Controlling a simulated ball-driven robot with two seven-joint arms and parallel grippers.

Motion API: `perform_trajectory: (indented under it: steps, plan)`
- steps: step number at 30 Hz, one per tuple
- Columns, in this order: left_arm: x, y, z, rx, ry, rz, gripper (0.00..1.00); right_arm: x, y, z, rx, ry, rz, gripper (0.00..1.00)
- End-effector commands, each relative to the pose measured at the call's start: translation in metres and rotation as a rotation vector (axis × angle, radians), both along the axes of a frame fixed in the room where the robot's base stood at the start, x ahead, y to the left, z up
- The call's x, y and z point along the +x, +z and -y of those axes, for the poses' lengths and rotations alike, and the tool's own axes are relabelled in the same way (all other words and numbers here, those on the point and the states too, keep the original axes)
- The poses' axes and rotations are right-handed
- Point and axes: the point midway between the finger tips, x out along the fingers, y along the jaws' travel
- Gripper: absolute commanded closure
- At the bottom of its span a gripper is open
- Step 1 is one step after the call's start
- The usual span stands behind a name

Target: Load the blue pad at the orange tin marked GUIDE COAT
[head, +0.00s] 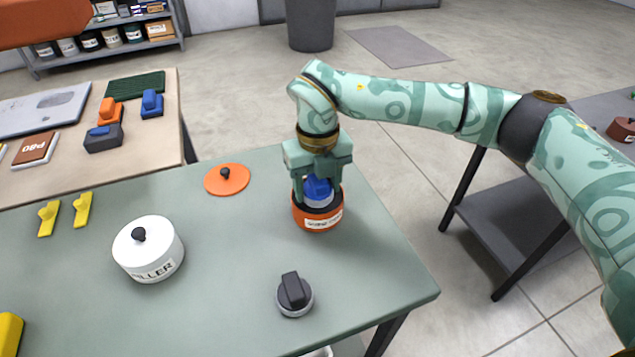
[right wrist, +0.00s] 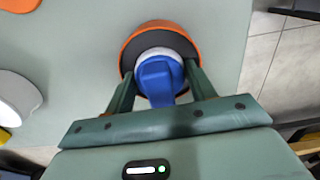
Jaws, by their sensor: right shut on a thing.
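The orange tin (head: 318,220) with a white label stands open near the right part of the green table; the label's words are too small to read surely. It also shows in the right wrist view (right wrist: 127,53). The blue pad (head: 318,188) has a blue handle and a pale round base. My right gripper (head: 318,200) points down and is shut on the handle, as the right wrist view shows the pad (right wrist: 158,78) between its fingers. The pad is at the tin's mouth, within the rim; how deep is hidden. My left gripper is not in view.
An orange lid (head: 227,180) with a dark knob lies left of the tin. A white lidded filler tin (head: 147,252) and a dark-handled pad (head: 294,295) stand nearer. Yellow pieces (head: 82,209) lie at left. Another table (head: 150,180) stands behind left.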

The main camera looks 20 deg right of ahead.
Motion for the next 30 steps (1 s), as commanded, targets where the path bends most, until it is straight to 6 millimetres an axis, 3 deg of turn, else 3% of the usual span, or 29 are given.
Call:
perform_trajectory:
  steps: [30]
  plan:
    - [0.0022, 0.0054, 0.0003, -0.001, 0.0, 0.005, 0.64, -0.0006, -0.0022, -0.0001, -0.001, 0.001, -0.002, 0.63]
